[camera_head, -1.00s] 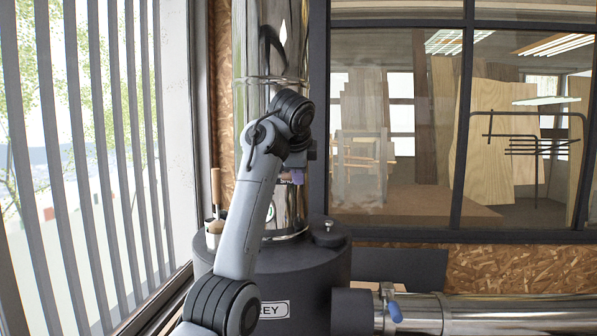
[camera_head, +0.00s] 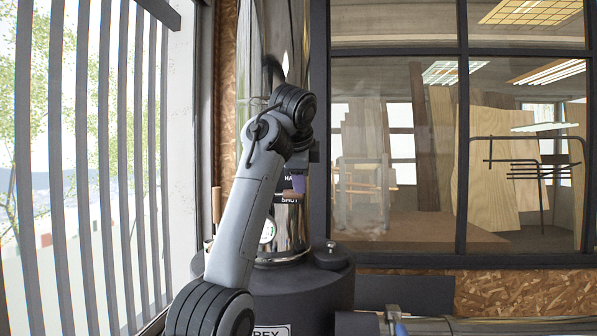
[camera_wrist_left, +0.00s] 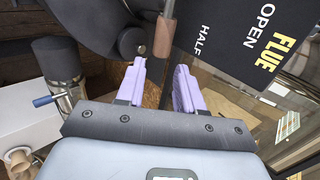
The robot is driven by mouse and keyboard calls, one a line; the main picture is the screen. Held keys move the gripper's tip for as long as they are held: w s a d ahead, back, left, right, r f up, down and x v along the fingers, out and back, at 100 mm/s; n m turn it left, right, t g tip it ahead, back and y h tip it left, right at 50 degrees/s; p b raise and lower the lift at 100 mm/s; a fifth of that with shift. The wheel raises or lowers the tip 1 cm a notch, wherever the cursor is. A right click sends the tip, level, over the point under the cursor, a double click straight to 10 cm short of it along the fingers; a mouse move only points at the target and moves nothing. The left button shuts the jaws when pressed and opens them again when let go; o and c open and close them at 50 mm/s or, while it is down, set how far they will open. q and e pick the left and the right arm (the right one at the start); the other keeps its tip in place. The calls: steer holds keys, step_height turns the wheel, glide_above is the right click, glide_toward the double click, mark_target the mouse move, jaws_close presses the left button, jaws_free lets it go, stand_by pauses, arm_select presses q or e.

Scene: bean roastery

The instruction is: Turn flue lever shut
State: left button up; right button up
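The flue lever's brown handle (camera_wrist_left: 164,38) hangs down from the top of the left wrist view. Its lower end is in line with the gap between my left gripper's purple fingers (camera_wrist_left: 159,85). The fingers are apart, with space on both sides of the handle; I see no contact. In the head view my left gripper (camera_head: 298,183) is in front of the shiny flue pipe (camera_head: 293,222), near a label reading SHUT (camera_head: 290,200). A black plate (camera_wrist_left: 255,35) reading FLUE, OPEN and HALF is right of the handle. My right gripper is out of view.
The dark roaster body (camera_head: 310,290) stands below the pipe, with a small knob (camera_head: 331,246) on top. A slatted window (camera_head: 90,150) is on the left and a framed glass window (camera_head: 400,150) on the right. A blue-handled valve (camera_head: 399,327) shows at the bottom edge.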

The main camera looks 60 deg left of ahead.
arm_select(q)
steer(key=b+v, duration=0.1)
steer(key=v, duration=0.5)
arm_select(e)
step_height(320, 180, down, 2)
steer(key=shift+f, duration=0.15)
arm_select(q)
steer(key=shift+s+d, duration=0.1)
